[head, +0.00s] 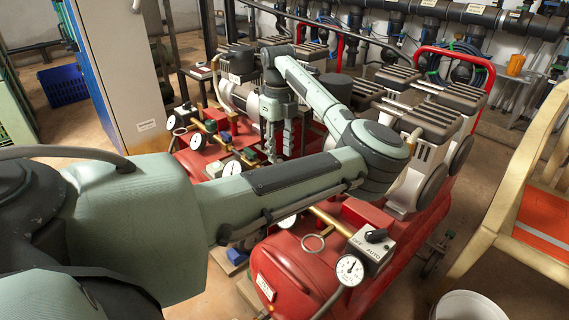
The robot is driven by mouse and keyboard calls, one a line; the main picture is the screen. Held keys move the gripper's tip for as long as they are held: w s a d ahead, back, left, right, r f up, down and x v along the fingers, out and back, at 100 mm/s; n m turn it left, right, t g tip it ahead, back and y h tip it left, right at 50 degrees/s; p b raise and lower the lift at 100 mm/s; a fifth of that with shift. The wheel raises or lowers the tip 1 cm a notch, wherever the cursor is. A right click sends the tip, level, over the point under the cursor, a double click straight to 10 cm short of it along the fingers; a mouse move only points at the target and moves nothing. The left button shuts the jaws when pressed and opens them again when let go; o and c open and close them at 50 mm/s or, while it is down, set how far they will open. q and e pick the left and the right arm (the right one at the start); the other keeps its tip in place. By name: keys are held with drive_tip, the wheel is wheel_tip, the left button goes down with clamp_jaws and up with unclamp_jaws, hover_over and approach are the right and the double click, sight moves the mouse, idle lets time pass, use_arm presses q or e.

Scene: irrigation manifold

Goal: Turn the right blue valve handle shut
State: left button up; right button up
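A small blue piece (222,137) shows among brass fittings on the left red compressor, left of my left gripper. Another blue piece (237,257) sits low beside the front red tank, partly hidden by my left arm. I cannot tell whether either is a valve handle. My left gripper (280,148) points down above the compressors, behind my arm, with a gap between its fingers and nothing visible between them. My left arm crosses the middle of the view and hides part of the compressors. My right gripper is not in view.
Red compressors (285,268) with gauges (350,270) and a switch box (372,248) fill the middle. A dark pipe (470,14) with valves and blue hoses runs along the back wall. A grey cabinet (122,62) stands left, a wooden chair (487,232) right, a white bucket (468,306) in front.

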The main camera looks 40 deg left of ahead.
use_arm(q)
wheel_tip(320, 180, down, 6)
drive_tip(key=shift+s+r, duration=0.1)
clamp_jaws()
idle(0.4)
